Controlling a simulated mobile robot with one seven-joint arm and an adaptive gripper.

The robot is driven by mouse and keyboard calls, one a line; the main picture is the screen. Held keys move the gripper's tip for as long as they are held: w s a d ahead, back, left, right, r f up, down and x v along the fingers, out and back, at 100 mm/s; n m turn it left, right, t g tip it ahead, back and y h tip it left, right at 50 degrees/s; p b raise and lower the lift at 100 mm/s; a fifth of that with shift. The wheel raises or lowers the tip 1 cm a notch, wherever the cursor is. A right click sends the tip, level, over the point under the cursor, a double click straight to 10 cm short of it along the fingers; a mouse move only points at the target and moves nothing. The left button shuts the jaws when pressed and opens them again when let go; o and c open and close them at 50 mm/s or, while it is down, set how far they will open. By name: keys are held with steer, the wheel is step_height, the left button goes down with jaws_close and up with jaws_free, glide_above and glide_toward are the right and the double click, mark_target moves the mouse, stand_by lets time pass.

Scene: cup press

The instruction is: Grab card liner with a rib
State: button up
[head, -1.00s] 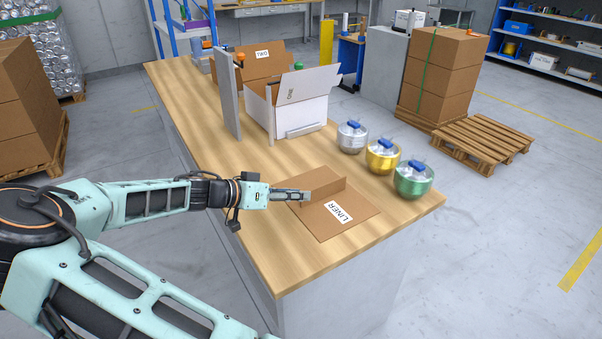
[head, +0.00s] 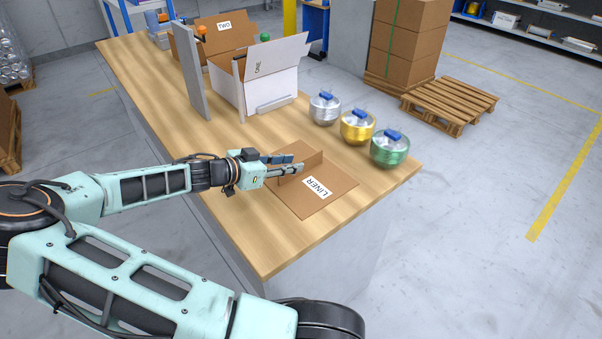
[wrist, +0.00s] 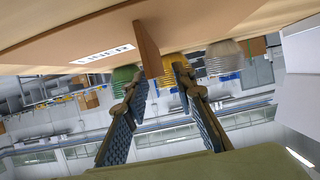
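The card liner (head: 335,184) is a flat brown sheet with a white LINER label, lying on the wooden table. Its upright rib (head: 313,162) stands along the sheet's far left part. My gripper (head: 292,164) is at the rib's left end, low over the liner, with its two fingers spread. In the wrist view, which is upside down, the rib (wrist: 148,50) shows between the tips of my open gripper (wrist: 161,75), nearer the left finger. A gap shows between the rib and the right finger. I cannot tell whether the left finger touches the rib.
Silver (head: 324,110), gold (head: 357,128) and green (head: 390,149) round vessels with blue tops stand right of the liner. An open white box (head: 270,88) and a grey upright panel (head: 190,75) stand farther back. The table's front left is clear.

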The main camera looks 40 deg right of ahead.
steer(key=x, duration=0.4)
steer(key=shift+s+d, duration=0.15)
steer(key=shift+c, duration=0.4)
jaws_close()
